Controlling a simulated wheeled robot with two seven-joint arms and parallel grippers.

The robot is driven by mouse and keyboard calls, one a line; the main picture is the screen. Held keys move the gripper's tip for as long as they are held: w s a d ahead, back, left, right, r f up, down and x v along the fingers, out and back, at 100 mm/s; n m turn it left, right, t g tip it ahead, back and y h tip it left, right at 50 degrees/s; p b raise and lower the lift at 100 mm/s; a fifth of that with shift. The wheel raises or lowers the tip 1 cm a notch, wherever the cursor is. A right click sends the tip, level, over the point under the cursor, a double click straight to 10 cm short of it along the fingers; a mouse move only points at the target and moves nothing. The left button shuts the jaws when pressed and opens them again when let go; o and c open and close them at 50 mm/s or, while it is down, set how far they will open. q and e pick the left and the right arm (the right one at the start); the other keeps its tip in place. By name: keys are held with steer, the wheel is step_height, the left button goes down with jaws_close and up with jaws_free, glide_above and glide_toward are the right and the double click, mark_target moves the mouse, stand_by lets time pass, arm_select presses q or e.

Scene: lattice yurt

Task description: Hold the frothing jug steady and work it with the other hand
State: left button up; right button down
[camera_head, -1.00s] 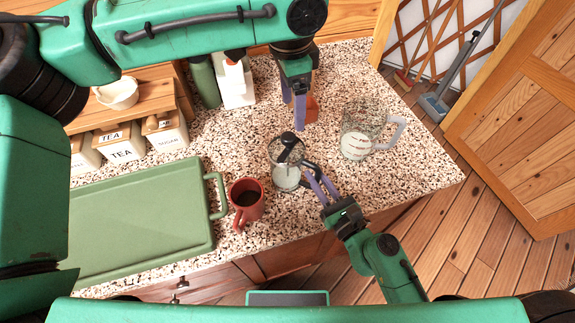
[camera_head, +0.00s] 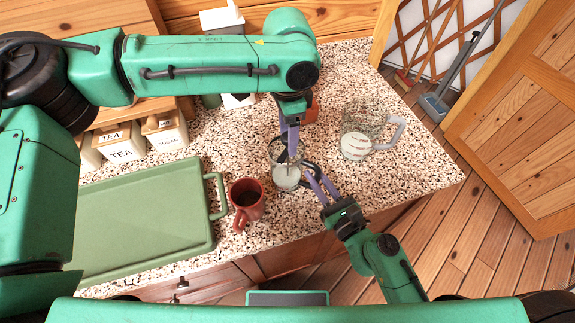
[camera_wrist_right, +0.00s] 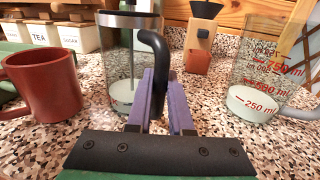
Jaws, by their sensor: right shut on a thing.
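The frothing jug (camera_head: 286,177), clear glass with white milk low inside and a dark handle, stands upright on the speckled counter. It also shows in the right wrist view (camera_wrist_right: 121,92), with its plunger rod inside. My right gripper (camera_head: 318,186) is shut on the jug's black handle (camera_wrist_right: 158,52), at the jug's right side. My left gripper (camera_head: 289,146) points down at the top of the jug, at the dark plunger knob. Its fingers largely hide the knob, so I cannot tell whether they are closed on it.
A red mug (camera_head: 246,198) of dark liquid stands just left of the jug. A glass measuring jug (camera_head: 360,130) stands to its right. A green tray (camera_head: 145,220) fills the left counter. A wooden grinder (camera_wrist_right: 200,40) stands behind. The counter's front edge is near my right arm.

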arm_select(q)
steer(key=c, duration=0.6)
steer(key=shift+o, duration=0.2)
step_height(320, 180, up, 8)
steer(key=shift+f, duration=0.25)
steer(key=shift+f, duration=3.6)
steer(key=shift+r, duration=0.1)
step_height(320, 180, up, 7)
steer(key=shift+r, duration=0.1)
